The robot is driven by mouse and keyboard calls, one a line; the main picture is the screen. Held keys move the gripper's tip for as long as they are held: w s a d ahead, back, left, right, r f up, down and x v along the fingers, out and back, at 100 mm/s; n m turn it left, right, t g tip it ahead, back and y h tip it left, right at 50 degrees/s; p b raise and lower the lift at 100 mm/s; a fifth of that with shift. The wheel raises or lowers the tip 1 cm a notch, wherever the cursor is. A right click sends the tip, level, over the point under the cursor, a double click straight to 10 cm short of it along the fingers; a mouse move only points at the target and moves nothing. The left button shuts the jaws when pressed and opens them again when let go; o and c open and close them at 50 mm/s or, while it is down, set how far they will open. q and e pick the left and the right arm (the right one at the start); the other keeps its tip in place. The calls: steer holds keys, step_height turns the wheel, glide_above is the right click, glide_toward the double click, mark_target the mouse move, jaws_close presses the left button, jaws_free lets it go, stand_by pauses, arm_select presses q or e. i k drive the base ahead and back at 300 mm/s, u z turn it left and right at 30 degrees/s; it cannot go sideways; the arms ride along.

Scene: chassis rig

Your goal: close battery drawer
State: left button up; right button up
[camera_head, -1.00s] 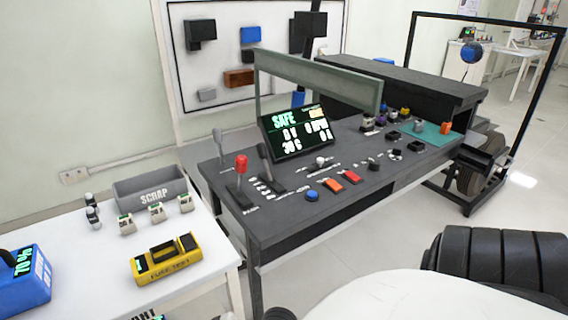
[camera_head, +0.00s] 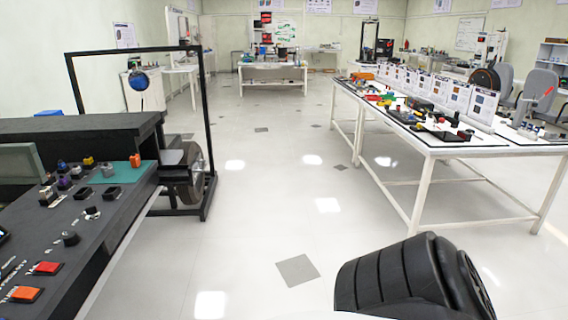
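The dark chassis rig bench (camera_head: 120,225) runs along the left edge, cut off by the picture. At its far right end a dark box-like part (camera_head: 174,158) sticks out beside a wheel disc (camera_head: 196,172). It may be the battery drawer, but I cannot tell for sure or see how far it is open. Neither of my grippers is in view.
A long white table (camera_head: 440,146) with parts and cards stands at right. The pale floor (camera_head: 265,215) between is clear.

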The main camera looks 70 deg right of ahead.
mark_target(173, 169)
steer(key=z, duration=1.6)
steer(key=i, duration=0.95)
steer(key=z, duration=1.05)
steer(key=i, duration=1.5)
steer(key=u, duration=0.95)
steer(key=i, duration=0.8)
steer(key=u, duration=0.6)
